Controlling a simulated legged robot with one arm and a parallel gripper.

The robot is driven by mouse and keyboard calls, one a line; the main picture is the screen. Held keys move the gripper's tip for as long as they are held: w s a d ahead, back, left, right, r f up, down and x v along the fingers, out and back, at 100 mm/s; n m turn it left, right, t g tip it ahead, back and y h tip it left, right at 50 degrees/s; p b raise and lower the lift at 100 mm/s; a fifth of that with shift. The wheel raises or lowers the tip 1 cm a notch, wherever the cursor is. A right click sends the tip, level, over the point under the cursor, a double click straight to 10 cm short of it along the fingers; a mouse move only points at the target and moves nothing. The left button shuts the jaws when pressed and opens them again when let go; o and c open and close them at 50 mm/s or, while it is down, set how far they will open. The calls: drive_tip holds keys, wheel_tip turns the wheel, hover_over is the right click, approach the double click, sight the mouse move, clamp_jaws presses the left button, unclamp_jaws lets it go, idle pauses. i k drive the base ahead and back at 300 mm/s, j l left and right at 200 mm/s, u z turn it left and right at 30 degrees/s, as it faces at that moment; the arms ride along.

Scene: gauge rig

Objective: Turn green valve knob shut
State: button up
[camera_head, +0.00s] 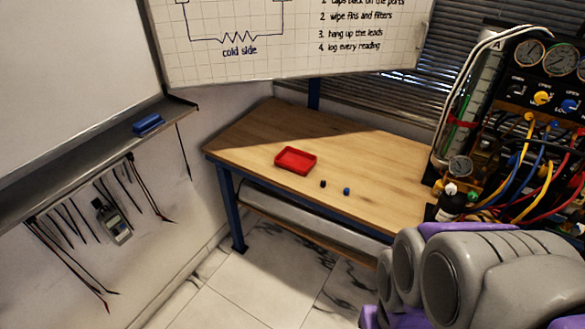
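The gauge rig (500,62) stands at the right end of the wooden bench, with round dials, hoses and coloured knobs. My arm's grey and purple links fill the lower right and hide the rig's lower part. My gripper is not in view.
The wooden bench (258,135) holds a red tray (296,160), a small black cap (323,184) and a small blue cap (347,191). Yellow, blue and red hoses (540,180) hang at the rig's front. Leads and a meter (113,222) hang on the left wall. The tiled floor (260,280) is clear.

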sight(473, 196)
drive_tip(key=z, duration=1)
